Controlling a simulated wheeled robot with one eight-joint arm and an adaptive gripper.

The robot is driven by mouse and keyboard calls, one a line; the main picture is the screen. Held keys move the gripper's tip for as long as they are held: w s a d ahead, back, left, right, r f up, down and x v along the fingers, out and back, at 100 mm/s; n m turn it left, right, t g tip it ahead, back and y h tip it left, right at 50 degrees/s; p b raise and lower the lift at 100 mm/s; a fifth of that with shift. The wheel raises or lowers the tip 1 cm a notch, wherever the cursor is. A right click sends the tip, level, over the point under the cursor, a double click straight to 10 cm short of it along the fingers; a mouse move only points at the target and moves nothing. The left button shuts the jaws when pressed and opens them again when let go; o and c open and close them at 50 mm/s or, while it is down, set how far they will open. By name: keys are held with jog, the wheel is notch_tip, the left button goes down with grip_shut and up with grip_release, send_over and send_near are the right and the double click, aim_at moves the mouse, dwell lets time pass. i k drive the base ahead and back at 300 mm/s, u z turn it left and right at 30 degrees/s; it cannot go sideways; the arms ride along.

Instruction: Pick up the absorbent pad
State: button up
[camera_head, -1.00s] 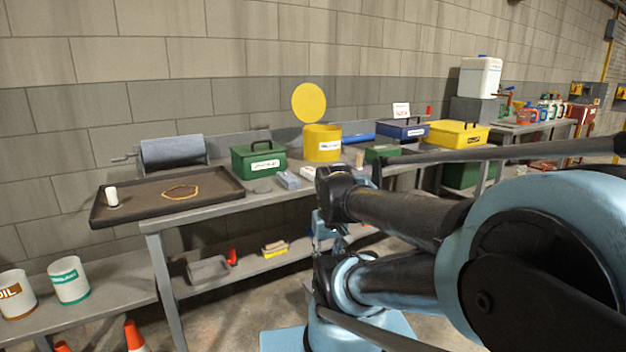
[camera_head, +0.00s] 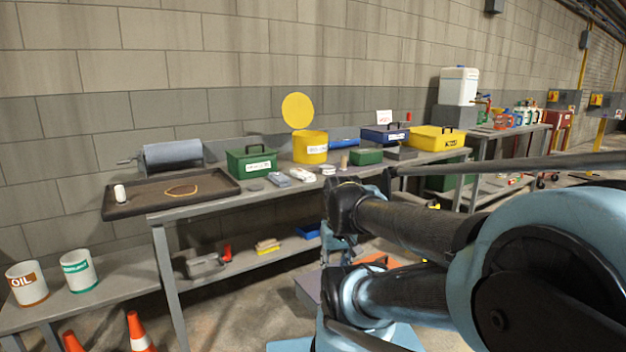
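I cannot tell for certain which thing is the absorbent pad. A small flat grey piece (camera_head: 255,187) lies on the bench in front of the green box, and a grey block (camera_head: 279,179) lies just to its right. A wide grey roll (camera_head: 173,156) with a crank stands behind the black tray (camera_head: 132,207) at the bench's left end. The tray holds a white cylinder (camera_head: 120,193) and a dark patch with a yellowish rim (camera_head: 181,190). My arm fills the lower right, but my gripper is not visible.
On the bench stand a green box (camera_head: 250,162), an open yellow bin (camera_head: 310,148) and a yellow case (camera_head: 436,138). The lower shelf holds a yellow-topped stack (camera_head: 267,246) and a grey bin (camera_head: 205,265). Traffic cones (camera_head: 140,332) and two buckets (camera_head: 79,271) are at lower left.

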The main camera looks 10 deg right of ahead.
aim_at(300, 174)
jog(key=z, duration=0.8)
jog(key=i, duration=0.6)
jog(key=z, duration=0.1)
